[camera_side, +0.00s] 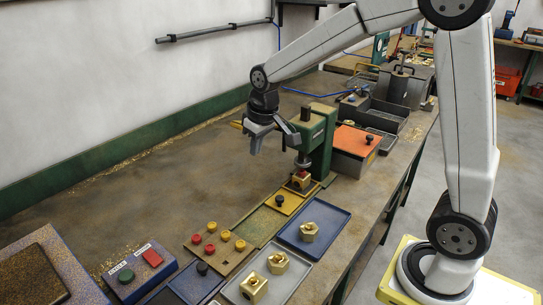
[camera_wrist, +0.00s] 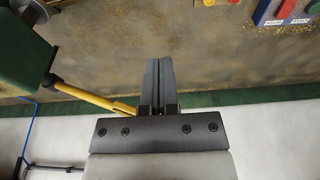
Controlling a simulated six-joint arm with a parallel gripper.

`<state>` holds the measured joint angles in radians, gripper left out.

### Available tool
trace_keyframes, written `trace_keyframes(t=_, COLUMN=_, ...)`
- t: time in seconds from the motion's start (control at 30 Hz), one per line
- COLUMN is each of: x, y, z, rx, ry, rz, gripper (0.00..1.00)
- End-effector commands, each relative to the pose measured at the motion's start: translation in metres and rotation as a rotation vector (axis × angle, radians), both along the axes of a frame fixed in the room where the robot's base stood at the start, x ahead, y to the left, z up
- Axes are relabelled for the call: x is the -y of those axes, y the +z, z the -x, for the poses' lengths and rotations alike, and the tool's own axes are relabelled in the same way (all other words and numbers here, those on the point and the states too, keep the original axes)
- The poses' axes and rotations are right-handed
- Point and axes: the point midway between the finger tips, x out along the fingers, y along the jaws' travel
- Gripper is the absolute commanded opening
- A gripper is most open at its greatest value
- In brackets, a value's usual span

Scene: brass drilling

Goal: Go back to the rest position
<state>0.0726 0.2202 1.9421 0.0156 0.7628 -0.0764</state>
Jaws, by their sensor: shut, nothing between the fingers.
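My gripper (camera_side: 256,148) hangs in the air above the bench, to the left of the green press (camera_side: 321,145) and close to its yellow lever. In the wrist view my gripper's fingers (camera_wrist: 158,62) are together with nothing between them. The yellow lever (camera_wrist: 92,97) runs from the green press (camera_wrist: 20,55) toward the fingers in that view; I cannot tell whether they touch. A brass block (camera_side: 300,181) with a red piece on top sits under the press spindle.
A blue tray (camera_side: 334,216) holds one brass part; a grey tray (camera_side: 296,284) holds two. A peg board (camera_side: 208,257) carries red and yellow knobs. A button box (camera_side: 130,262) stands front left. The bench's left middle is clear.

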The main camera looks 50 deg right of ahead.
Motion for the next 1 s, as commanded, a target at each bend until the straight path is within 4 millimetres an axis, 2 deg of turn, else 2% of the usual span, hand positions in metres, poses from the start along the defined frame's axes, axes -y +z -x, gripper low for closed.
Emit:
trace_keyframes(t=0.3, x=-0.017, y=-0.047, z=0.072, rx=0.005, ry=0.004, rz=0.0, gripper=0.0)
trace_keyframes(t=0.6, x=-0.028, y=-0.08, z=0.135, rx=0.013, ry=0.007, rz=-0.003, gripper=0.0)
trace_keyframes(t=0.8, x=-0.03, y=-0.088, z=0.152, rx=0.015, ry=0.007, rz=-0.003, gripper=0.0)
trace_keyframes(t=1.0, x=-0.03, y=-0.089, z=0.154, rx=0.015, ry=0.007, rz=-0.003, gripper=0.0)
